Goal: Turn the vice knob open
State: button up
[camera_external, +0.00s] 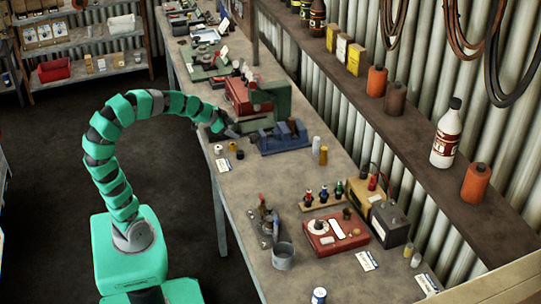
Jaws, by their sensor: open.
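I cannot make out for certain which part is the vice knob. My gripper (234,133) is at the left end of the blue block, at the tip of my curved green arm. It is open, and its fingers are small and dark here. I cannot tell whether they touch the block or sit around a knob.
A red and green machine (252,97) stands just behind the blue block. A red box (335,232) and a grey cup (283,256) are nearer. Bare bench lies between.

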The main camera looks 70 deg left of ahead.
aim_at(250, 138)
jog(key=b+x, duration=0.2)
jog(key=x, duration=0.9)
jog(key=shift+r, duration=0.1)
jog(key=c, duration=1)
